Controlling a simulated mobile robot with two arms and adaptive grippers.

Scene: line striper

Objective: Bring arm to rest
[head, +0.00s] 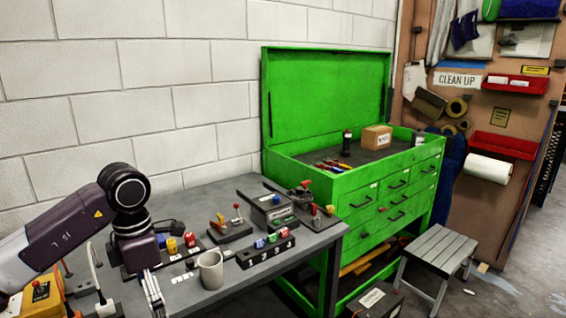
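My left arm (70,235) comes in from the left over the near end of the grey table (205,302). Its dark wrist points down, and my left gripper (153,294) seems to show as narrow grey metal parts near the bottom edge, left of a grey mug (210,269). Whether its fingers are apart or together is unclear, and no held object can be made out. My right gripper is not in view.
The table holds switch blocks (265,252), lever units (232,228) and a grey box (272,209). An orange box (38,298) sits at lower left. A green tool cabinet (385,205) with raised lid and a grey stool (437,247) stand to the right.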

